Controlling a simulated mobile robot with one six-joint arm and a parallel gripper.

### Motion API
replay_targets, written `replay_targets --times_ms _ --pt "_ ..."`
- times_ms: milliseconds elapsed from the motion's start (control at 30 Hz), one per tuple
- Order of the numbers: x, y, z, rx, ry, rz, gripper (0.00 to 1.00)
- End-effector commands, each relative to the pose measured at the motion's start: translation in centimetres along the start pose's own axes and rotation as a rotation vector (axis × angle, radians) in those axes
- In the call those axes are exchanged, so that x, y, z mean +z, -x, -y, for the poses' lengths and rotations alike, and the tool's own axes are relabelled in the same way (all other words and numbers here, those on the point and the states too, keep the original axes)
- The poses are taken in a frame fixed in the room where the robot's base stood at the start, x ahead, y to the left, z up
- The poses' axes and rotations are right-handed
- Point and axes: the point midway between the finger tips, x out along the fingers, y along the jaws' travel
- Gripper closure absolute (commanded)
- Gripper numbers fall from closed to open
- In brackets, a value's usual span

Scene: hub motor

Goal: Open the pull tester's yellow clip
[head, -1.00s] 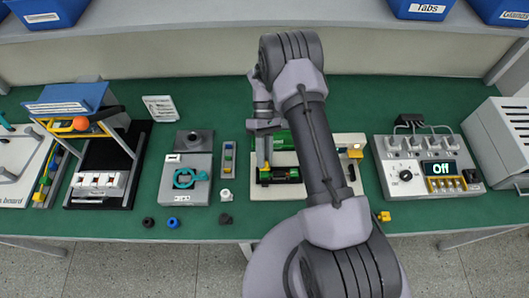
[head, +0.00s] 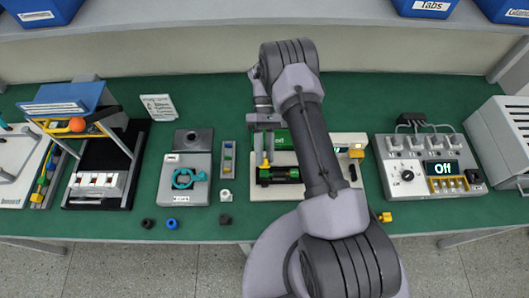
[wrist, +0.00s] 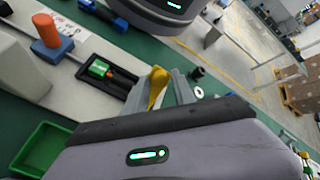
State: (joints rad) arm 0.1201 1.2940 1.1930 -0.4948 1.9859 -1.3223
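The pull tester (head: 345,141) is a pale board with a green panel at the bench's middle, partly hidden behind my arm. A black cylinder with green ends (head: 280,174) lies in its dark cradle; its green part also shows in the wrist view (wrist: 100,68). The yellow clip (wrist: 156,86) stands up at the cradle's end, between my two grey fingers. My gripper (wrist: 163,82) appears shut on the clip, though the exact contact is hard to see. In the head view, my gripper (head: 263,155) points down over the cradle's left end.
An orange cylinder on a blue base (wrist: 47,32) and a green tray (wrist: 42,150) show in the wrist view. Small caps lie near the front edge.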

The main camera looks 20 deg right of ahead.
Motion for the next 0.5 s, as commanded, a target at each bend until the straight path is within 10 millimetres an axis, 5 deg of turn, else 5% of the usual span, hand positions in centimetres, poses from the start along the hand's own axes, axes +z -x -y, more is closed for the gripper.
replay_targets --times_ms 333,500 --pt "0.0 0.1 0.0 0.0 0.0 -0.001 0.58" --pt "0.0 2.5 0.0 0.002 -0.001 -0.004 0.58"
